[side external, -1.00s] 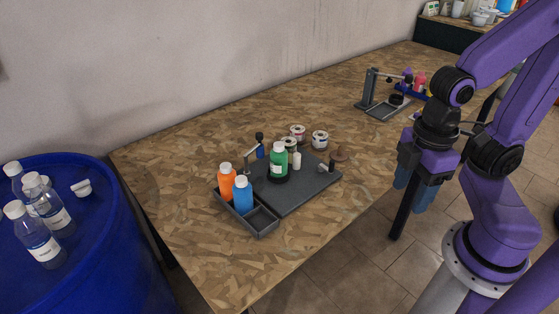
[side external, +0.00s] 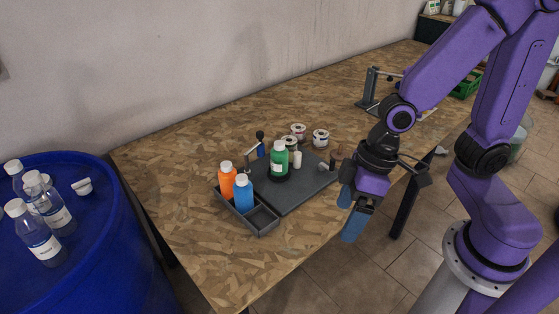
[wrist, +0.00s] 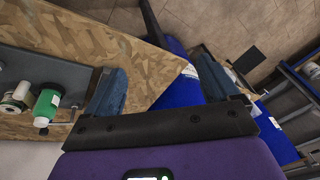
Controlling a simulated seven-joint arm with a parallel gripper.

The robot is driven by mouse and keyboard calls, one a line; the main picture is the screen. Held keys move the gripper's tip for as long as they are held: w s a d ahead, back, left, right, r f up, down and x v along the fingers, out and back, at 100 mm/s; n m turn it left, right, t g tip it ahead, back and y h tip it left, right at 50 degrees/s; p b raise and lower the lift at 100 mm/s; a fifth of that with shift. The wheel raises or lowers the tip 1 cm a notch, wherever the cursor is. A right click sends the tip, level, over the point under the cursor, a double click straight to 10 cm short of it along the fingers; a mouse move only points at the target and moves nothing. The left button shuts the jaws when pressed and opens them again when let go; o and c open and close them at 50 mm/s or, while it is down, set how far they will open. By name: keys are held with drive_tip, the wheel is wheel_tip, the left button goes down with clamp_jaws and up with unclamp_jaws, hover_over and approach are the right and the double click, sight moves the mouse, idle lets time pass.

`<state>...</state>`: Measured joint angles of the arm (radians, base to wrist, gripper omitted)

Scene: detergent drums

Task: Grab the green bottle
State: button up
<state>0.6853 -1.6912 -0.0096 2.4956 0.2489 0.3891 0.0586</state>
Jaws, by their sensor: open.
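The green bottle (side external: 279,159) with a white cap stands upright on a dark grey board (side external: 300,196) on the wooden table. It also shows at the left edge of the wrist view (wrist: 46,104). My gripper (side external: 351,214) is open and empty, to the right of the board, by the table's front edge. Its two blue fingers are spread in the wrist view (wrist: 166,92), with nothing between them. The green bottle is outside the fingers, beyond the left one, and clear of them.
A grey tray (side external: 263,220) at the board's left end holds an orange bottle (side external: 227,178) and a blue bottle (side external: 243,193). Small tins (side external: 320,138) stand behind the board. A blue drum (side external: 95,240) with clear bottles is at far left.

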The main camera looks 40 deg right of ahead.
drive_tip(key=w+a+f+m+t, duration=0.3)
drive_tip(key=w+a+f+m, duration=0.15)
drive_tip(key=w, duration=0.45)
drive_tip(key=m+t+h, duration=0.8)
drive_tip(key=m+h, duration=0.1)
approach(282, 157)
drive_tip(key=x, duration=0.9)
drive_tip(key=shift+w+d+f, duration=0.15)
drive_tip(key=shift+w, duration=0.15)
drive_tip(key=shift+x, duration=2.6)
drive_tip(key=shift+t, duration=0.3)
drive_tip(key=c, duration=1.3)
